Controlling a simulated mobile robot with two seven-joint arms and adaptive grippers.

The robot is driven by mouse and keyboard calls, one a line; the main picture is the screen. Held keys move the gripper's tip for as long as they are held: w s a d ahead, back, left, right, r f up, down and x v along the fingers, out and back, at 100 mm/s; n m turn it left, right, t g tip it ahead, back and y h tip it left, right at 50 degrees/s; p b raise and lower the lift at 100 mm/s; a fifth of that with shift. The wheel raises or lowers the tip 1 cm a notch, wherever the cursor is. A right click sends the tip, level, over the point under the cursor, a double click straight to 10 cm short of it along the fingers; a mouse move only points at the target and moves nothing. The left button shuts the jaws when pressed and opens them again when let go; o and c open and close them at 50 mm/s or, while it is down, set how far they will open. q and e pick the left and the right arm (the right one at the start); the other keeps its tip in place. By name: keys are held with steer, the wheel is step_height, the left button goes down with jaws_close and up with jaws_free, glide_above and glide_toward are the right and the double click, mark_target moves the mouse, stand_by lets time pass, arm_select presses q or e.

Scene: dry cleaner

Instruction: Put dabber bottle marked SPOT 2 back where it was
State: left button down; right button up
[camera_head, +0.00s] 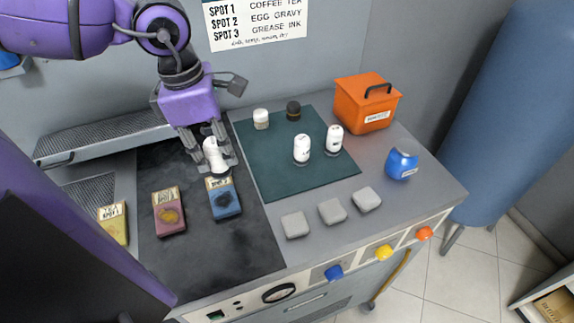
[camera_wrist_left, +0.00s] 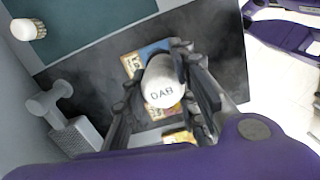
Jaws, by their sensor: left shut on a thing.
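My left gripper (camera_head: 212,160) is shut on a white dabber bottle (camera_head: 214,155) over the dark pressing area, just behind the blue spot block (camera_head: 223,199). In the left wrist view the bottle's white top (camera_wrist_left: 163,90) reads "DAB", between the fingers of my gripper (camera_wrist_left: 166,85). Its SPOT marking is not readable, and I cannot tell whether its base touches the surface. Two similar white bottles, one (camera_head: 302,149) nearer the middle and one (camera_head: 334,139) to its right, stand upright on the green mat (camera_head: 270,174). My right gripper is not in view.
A pink block (camera_head: 169,212) and a yellow block (camera_head: 112,223) lie left of the blue one. A pale brush (camera_head: 261,119) and a dark brush (camera_head: 293,110) stand at the mat's back. An orange box (camera_head: 364,104), blue object (camera_head: 402,164) and grey pads (camera_head: 332,211) flank the mat.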

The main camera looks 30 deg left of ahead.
arm_select(q)
steer(key=shift+w+d, duration=0.55)
steer(key=shift+d, duration=0.1)
steer(key=shift+w+a+f+b, duration=0.2)
steer(key=shift+a+f+b, duration=0.2)
steer(key=shift+f+b, duration=0.2)
steer(key=w+f+b, duration=0.1)
steer(key=w+f, duration=0.2)
steer(key=w, duration=0.1)
steer(key=w+f+b, duration=0.1)
steer(key=w+f, duration=0.3)
steer(key=w+d+f+b, duration=0.1)
steer(key=w+f, duration=0.3)
steer(key=w, duration=0.1)
steer(key=shift+f, duration=0.35)
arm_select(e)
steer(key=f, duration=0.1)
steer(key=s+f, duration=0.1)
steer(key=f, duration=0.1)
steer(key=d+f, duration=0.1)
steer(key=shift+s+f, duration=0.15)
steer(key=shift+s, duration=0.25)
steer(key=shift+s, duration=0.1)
